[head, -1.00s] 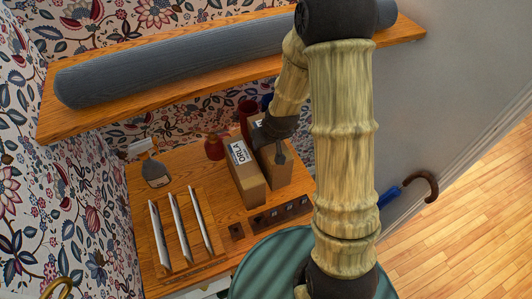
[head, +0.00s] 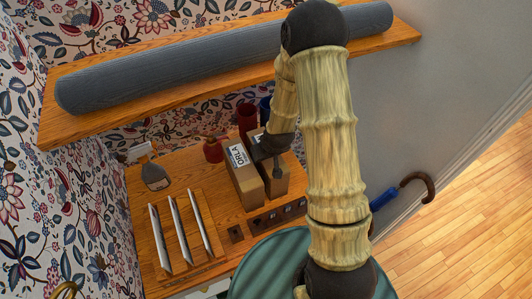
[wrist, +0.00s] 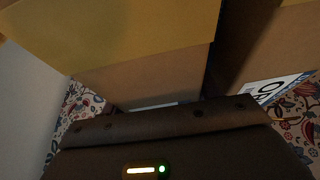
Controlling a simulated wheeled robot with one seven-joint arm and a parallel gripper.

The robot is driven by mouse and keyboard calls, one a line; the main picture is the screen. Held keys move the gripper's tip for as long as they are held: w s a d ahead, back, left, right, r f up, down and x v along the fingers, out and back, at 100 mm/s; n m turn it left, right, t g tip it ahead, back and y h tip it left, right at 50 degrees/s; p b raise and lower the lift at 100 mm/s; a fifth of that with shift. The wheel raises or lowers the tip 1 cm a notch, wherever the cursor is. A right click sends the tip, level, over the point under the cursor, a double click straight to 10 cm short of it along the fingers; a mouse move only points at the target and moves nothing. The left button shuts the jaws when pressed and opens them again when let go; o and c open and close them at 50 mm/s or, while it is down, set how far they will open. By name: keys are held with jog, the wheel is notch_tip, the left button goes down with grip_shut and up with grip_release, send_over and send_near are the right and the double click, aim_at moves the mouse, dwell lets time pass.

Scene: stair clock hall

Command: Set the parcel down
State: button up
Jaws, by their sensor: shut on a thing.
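My gripper (head: 270,156) is shut on a tan cardboard parcel (head: 275,186), which stands upright at the right side of the wooden top (head: 185,165). In the wrist view the parcel (wrist: 130,45) fills the upper left, close to my gripper's dark body. A second tan box (head: 247,193) with a white ORLA label stands just left of the held parcel. The second box and its label (wrist: 283,88) also show at the right of the wrist view. I cannot tell whether the parcel's underside touches the wood.
A red jar (head: 213,150) and a red cup (head: 247,115) stand behind the boxes. A brush (head: 153,173) and a rack of upright panels (head: 182,234) are left. A dark strip (head: 277,214) runs in front. A shelf (head: 75,128) with a grey roll (head: 190,65) hangs above.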

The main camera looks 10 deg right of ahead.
jog(key=shift+f, duration=0.1)
jog(key=o, duration=1.5)
jog(key=shift+b+v, duration=1.1)
jog(key=shift+v, duration=5.05)
